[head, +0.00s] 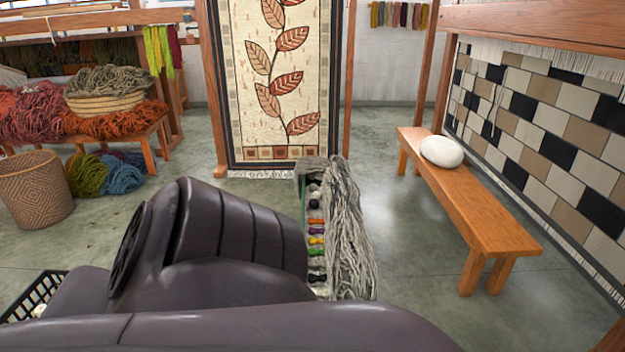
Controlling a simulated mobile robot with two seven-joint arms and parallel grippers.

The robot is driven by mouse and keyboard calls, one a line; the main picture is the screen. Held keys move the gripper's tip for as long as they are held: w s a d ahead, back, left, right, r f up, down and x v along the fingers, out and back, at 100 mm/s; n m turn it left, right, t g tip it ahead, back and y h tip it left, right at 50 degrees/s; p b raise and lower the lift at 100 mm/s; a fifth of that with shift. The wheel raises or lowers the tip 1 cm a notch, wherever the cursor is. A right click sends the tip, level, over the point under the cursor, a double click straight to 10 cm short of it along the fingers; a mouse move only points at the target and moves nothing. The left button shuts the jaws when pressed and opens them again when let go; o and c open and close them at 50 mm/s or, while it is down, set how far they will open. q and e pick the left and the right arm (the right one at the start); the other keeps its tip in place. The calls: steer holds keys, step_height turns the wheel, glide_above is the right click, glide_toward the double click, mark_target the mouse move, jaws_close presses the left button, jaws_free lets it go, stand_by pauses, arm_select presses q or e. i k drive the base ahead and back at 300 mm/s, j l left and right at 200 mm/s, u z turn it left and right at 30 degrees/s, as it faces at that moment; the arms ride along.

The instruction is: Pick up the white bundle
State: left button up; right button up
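A white bundle (441,151), smooth and rounded like a cushion, lies on the far part of a wooden bench (484,210) at the right. Nothing touches it except the bench under it. A large dark arm link of mine fills the lower left and middle foreground. Neither my left nor my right gripper shows in the head view, so I cannot see what they hold.
Grey yarn (350,240) hangs beside a row of small coloured skeins (316,240) in the middle. A patterned woven wall (560,130) stands close behind the bench. A wicker basket (35,190) stands left. Floor (415,255) left of the bench is clear.

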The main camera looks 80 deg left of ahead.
mark_target(326, 292)
steer(key=u, duration=2.45)
